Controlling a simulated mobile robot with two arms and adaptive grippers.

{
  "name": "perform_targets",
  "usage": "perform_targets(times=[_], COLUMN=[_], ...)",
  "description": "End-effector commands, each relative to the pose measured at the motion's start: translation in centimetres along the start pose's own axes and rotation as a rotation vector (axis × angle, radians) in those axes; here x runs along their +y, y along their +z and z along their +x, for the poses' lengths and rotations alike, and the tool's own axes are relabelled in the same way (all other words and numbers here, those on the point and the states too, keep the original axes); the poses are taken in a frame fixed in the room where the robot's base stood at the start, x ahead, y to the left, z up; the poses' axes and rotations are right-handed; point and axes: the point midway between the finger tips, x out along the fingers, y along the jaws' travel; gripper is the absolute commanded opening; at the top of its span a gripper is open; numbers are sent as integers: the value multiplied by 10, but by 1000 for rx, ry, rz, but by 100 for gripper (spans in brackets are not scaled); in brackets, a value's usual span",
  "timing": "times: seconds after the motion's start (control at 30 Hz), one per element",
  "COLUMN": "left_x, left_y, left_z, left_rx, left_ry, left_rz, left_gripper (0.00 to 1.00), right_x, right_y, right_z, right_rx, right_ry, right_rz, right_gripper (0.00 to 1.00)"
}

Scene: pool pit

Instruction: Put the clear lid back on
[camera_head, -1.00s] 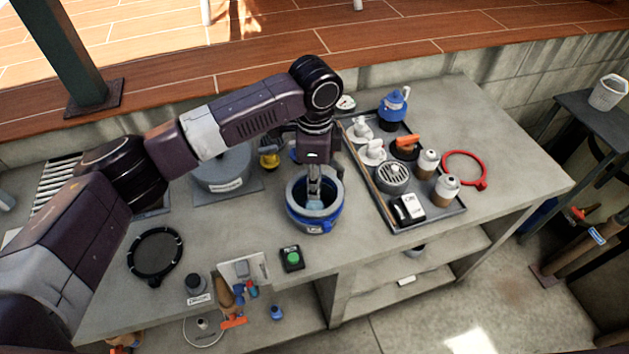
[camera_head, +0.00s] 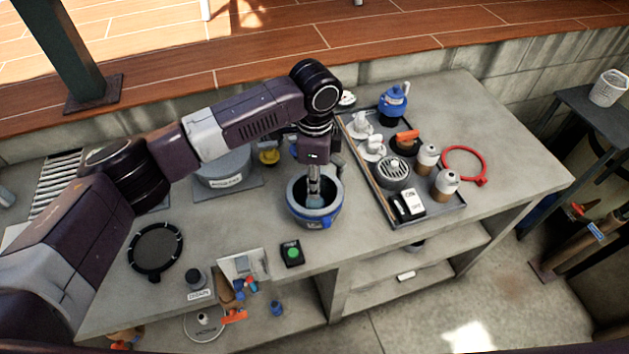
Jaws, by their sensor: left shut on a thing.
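A grey pot with a blue band (camera_head: 300,213) stands open-topped on the bench, below my left gripper. My left gripper (camera_head: 314,191) points straight down into the pot's mouth. It is shut on a light blue thing (camera_head: 314,202) inside, mostly hidden by the fingers and pot wall. A round disc with a thick black rim (camera_head: 138,266) lies flat at the left of the bench; it looks like the clear lid, with the grey top showing through. A red ring (camera_head: 482,180) lies at the right, beyond the tray. My right gripper is not in view.
A dark tray (camera_head: 447,216) right of the pot holds a blue jug, bottles, white fittings and a round grate. A green-button box (camera_head: 291,253) sits in front of the pot. A grey housing (camera_head: 222,170) stands behind my left arm. Bare bench lies between disc and pot.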

Motion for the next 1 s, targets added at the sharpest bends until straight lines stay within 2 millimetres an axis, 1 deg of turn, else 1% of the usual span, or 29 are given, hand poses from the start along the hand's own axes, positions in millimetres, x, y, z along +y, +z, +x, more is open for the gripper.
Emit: perform_targets(times=[1.0], left_x=[0], left_y=[0], left_z=[8], left_rx=[0], left_ry=[1], left_rz=[0], left_gripper=[0], right_x=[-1], right_y=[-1], right_z=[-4], right_rx=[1], right_ry=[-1], right_rz=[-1], right_gripper=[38])
